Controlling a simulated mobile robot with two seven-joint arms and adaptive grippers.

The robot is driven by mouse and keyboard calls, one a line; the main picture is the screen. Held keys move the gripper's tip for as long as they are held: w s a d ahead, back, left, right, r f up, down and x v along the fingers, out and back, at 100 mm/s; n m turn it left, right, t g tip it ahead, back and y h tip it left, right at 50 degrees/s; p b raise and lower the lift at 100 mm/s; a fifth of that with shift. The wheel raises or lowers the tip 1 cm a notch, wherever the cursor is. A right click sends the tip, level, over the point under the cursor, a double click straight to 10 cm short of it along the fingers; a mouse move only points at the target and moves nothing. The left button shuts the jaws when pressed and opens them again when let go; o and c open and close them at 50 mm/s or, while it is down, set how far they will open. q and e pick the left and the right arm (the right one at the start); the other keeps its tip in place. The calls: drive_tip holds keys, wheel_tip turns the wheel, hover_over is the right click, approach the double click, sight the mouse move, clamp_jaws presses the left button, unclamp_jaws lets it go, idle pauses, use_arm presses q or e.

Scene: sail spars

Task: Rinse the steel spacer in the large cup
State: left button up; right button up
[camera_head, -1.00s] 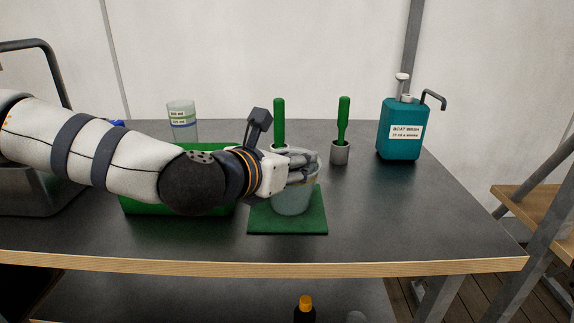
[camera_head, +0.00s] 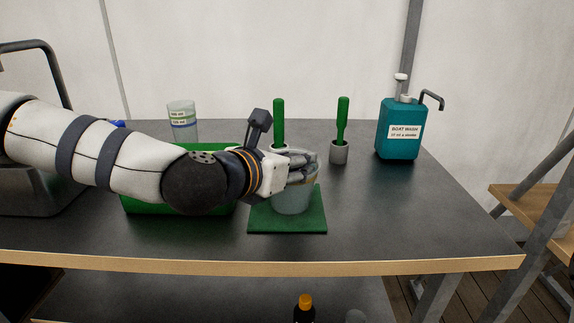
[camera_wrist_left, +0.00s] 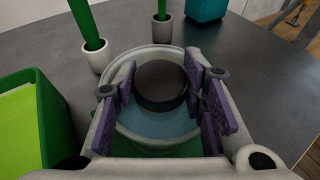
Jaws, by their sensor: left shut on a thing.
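The large cup (camera_head: 292,200) is clear and stands on a green mat (camera_head: 262,222). It also shows in the left wrist view (camera_wrist_left: 124,135), with bluish liquid inside. My left gripper (camera_head: 302,166) is over the cup's mouth with its fingers at the rim. In the left wrist view, its purple finger pads (camera_wrist_left: 166,100) stand either side of the steel spacer (camera_wrist_left: 161,82), a dark round piece, and the gripper is shut on it. The spacer is within the cup's mouth; I cannot tell how deep it sits in the liquid. The head view hides the spacer. My right gripper is out of view.
A green tray (camera_head: 133,206) lies left of the cup, partly behind my arm. Two green-handled tools (camera_head: 279,120) (camera_head: 343,120) stand in small grey holders behind. A marked beaker (camera_head: 182,113) is at the back left, a teal wash bottle (camera_head: 401,143) at the back right. The table's right side is clear.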

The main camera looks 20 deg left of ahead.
sight(290, 188)
use_arm(q)
drive_tip(key=shift+g, duration=0.7)
drive_tip(key=f, duration=0.5)
drive_tip(key=shift+s, duration=0.4)
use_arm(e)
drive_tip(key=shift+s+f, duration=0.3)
use_arm(q)
drive_tip(key=shift+a+f, duration=0.1)
drive_tip(key=shift+a, duration=0.1)
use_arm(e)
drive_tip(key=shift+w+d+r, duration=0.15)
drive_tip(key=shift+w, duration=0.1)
use_arm(q)
drive_tip(key=shift+r, duration=0.35)
drive_tip(key=shift+t, duration=0.3)
drive_tip(key=r, duration=0.3)
drive_tip(key=r+p, duration=0.1)
drive_tip(key=r, duration=0.2)
drive_tip(key=w+r, duration=0.1)
drive_tip(key=r, duration=0.1)
drive_tip(key=shift+a+r, duration=0.3)
drive_tip(key=shift+r, duration=0.1)
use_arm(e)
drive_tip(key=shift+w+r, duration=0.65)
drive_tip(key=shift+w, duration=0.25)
use_arm(q)
drive_tip(key=shift+r, duration=0.15)
